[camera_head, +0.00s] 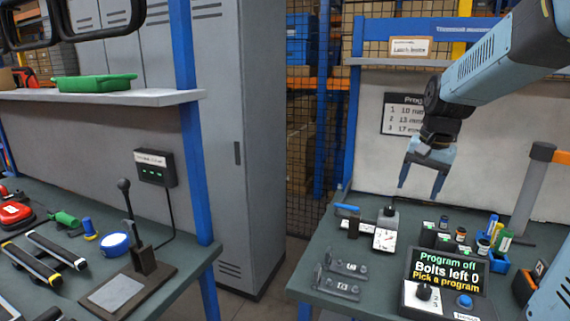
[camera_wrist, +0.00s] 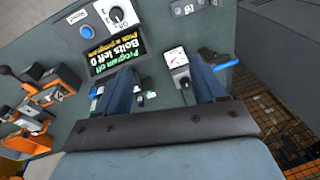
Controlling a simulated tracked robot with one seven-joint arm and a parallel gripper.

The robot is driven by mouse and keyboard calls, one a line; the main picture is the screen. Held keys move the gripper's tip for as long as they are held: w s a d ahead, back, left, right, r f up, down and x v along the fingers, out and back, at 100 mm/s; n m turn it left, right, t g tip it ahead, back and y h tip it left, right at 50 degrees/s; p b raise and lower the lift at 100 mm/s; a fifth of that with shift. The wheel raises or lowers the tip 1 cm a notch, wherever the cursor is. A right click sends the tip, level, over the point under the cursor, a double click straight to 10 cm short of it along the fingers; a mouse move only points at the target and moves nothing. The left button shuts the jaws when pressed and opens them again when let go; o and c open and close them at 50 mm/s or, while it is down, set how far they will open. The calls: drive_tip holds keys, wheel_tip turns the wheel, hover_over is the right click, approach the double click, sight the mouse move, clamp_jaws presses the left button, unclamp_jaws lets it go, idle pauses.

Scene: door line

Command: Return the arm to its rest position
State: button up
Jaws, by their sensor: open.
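My gripper (camera_head: 423,182) hangs from my light blue arm at the upper right of the head view, fingers pointing down. It is open and empty, above the back of the right workbench (camera_head: 318,252) and clear of the things on it. In the wrist view the two dark blue fingers of my gripper (camera_wrist: 163,88) stand apart, with bare bench and a few small parts showing between and beyond them.
Below my gripper are a display (camera_head: 447,274) reading "Program off, Bolts left 0, Pick a program", a knob panel (camera_head: 424,293), a gauge device (camera_head: 386,236) and several small containers. A grey post (camera_head: 529,195) stands at right. A left bench (camera_head: 190,283) holds tools.

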drive_tip(key=s+a+n+t, duration=0.1)
drive_tip(key=s+a+n, duration=0.2)
drive_tip(key=s, duration=0.6)
drive_tip(key=s+a+r+n+t, duration=0.1)
drive_tip(key=s+a+n+t, duration=0.1)
drive_tip(key=s, duration=0.7)
drive_tip(key=shift+a+r+n+t+h, duration=0.3)
drive_tip(key=shift+a+n, duration=0.4)
drive_tip(key=shift+a, duration=0.7)
idle(0.8)
